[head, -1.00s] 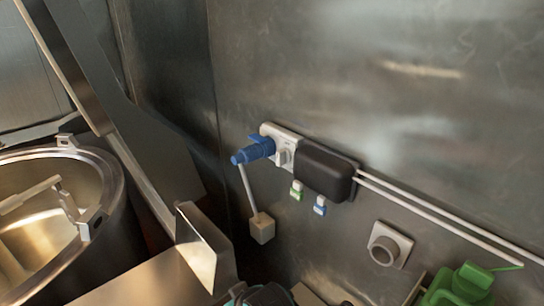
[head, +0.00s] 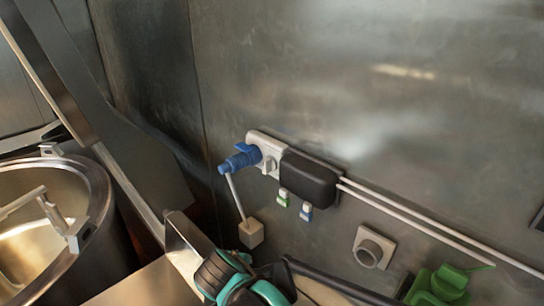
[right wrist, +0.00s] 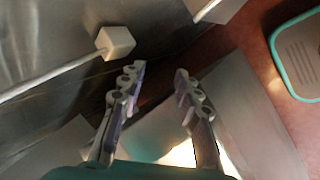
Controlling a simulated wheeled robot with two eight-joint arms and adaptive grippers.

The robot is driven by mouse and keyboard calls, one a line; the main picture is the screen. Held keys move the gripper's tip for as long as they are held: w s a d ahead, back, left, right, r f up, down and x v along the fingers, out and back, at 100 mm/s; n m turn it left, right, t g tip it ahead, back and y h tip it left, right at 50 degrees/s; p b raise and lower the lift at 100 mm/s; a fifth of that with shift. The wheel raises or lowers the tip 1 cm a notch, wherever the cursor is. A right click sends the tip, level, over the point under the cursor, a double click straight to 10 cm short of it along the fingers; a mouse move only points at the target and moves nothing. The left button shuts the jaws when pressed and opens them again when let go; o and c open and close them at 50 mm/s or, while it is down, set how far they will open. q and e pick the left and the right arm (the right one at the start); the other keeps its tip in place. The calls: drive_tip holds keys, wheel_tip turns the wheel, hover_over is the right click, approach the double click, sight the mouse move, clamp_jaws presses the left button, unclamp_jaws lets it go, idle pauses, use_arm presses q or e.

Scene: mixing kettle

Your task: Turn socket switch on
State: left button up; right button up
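A white socket unit (head: 262,146) is fixed to the metal wall in the head view. A blue plug (head: 240,160) sticks out of its left end, and a small light knob (head: 270,165) sits beside the plug. A black cover (head: 308,180) adjoins it on the right. My right gripper (right wrist: 158,75) is open with nothing between its fingers in the right wrist view. In the head view a teal and black part of my arm (head: 240,283) shows below the socket, with the fingers not clearly visible. My left gripper is not in view.
A pale cube on a thin rod (head: 251,233) hangs below the plug. A round knob on a square plate (head: 373,248) and a green object (head: 440,285) are lower right. A metal kettle (head: 100,190) stands left. A teal-rimmed tray (right wrist: 276,55) shows in the right wrist view.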

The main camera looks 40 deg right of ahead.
drive_tip(key=w+d+r+n+g+h+p, duration=0.1)
drive_tip(key=w+d+r+n+h, duration=0.1)
drive_tip(key=d+r+n+h, duration=0.15)
drive_tip(key=w+d+r+n+h+p, duration=0.1)
drive_tip(key=w+d+r+n+h, duration=0.15)
drive_tip(key=r, duration=0.25)
drive_tip(key=n+g+h+p, duration=0.3)
drive_tip(key=n+h, duration=0.2)
drive_tip(key=h, duration=0.2)
approach(263, 166)
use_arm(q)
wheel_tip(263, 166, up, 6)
use_arm(e)
drive_tip(key=shift+w+d+r, duration=0.1)
drive_tip(key=shift+d+r, duration=0.05)
drive_tip(key=shift+d, duration=4.15)
drive_tip(key=shift+c, duration=0.3)
clamp_jaws()
